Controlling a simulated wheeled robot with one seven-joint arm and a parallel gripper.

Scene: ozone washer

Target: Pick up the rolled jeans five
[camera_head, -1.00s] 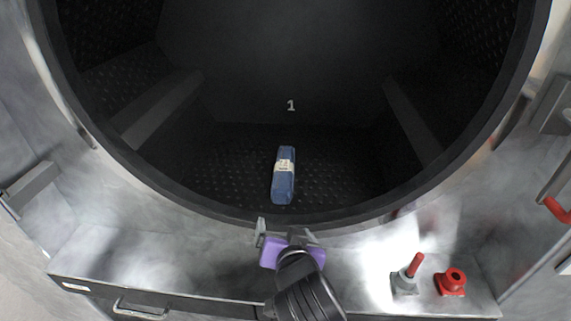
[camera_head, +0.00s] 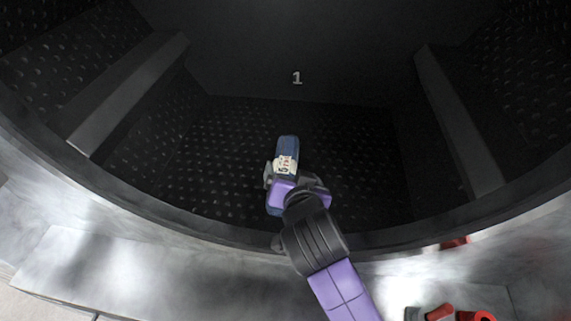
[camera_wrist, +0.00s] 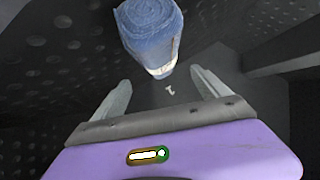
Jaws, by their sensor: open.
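The rolled jeans five (camera_head: 287,148) is a blue denim roll with a white label band marked 5. It lies lengthwise on the dark perforated drum floor in the head view, its near part partly covered by my gripper. In the wrist view the roll (camera_wrist: 151,28) is at the top centre, beyond the fingertips and between their lines. My gripper (camera_head: 283,177) is inside the drum above the near part of the roll. In the wrist view my gripper (camera_wrist: 163,85) has its two grey fingers spread apart with nothing between them.
The drum floor (camera_head: 235,145) around the roll is clear. Raised ribs run along the left wall (camera_head: 130,90) and right wall (camera_head: 460,125). The metal front rim (camera_head: 130,217) curves below my arm. A red-handled fitting (camera_head: 438,313) stands outside at lower right.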

